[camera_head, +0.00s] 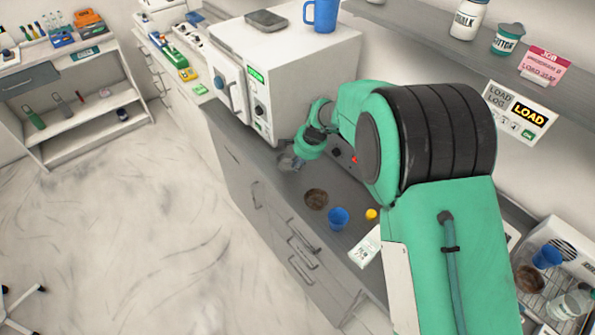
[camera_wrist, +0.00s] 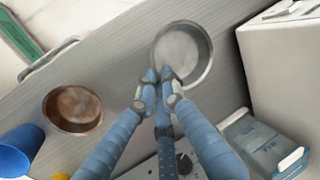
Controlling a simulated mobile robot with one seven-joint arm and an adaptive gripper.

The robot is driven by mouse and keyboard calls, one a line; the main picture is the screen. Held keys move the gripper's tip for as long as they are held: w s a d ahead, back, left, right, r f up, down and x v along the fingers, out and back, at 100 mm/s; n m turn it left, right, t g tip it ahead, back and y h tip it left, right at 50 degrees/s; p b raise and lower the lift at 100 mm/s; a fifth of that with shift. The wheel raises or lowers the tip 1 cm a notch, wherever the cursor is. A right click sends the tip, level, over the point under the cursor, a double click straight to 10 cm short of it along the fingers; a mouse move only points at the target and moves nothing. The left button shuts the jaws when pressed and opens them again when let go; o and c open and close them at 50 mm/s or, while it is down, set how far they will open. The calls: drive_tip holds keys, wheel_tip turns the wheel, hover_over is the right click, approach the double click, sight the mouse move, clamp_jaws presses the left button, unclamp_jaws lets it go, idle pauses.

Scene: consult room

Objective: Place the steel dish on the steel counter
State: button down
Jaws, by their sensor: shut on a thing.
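The steel dish (camera_wrist: 184,48) is a round, shallow grey bowl at the top middle of the wrist view. My gripper (camera_wrist: 166,76) is shut on its near rim, with the fingertips together there. In the head view my gripper (camera_head: 292,160) is small and low over the grey steel counter (camera_head: 270,181), beside the white machine; the dish is hard to make out there. The counter also shows in the wrist view (camera_wrist: 112,62). The dish looks level and close to the counter top; I cannot tell whether it touches.
A brown-stained dish (camera_head: 316,199), a blue cup (camera_head: 338,218), a small yellow item (camera_head: 371,214) and a white labelled box (camera_head: 365,248) stand along the counter. The white machine (camera_head: 300,75) borders the left end. A blue-grey container (camera_wrist: 262,143) is at lower right in the wrist view.

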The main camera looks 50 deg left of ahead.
drive_tip(key=shift+f, duration=1.65)
drive_tip(key=c, duration=1.9)
unclamp_jaws()
drive_tip(key=shift+r, duration=0.15)
drive_tip(key=s+v, duration=0.1)
drive_tip(key=v, duration=1)
drive_tip(key=shift+w+d+r+p, duration=0.2)
drive_tip(key=shift+w+r+p, duration=0.15)
drive_tip(key=shift+w+p, duration=0.15)
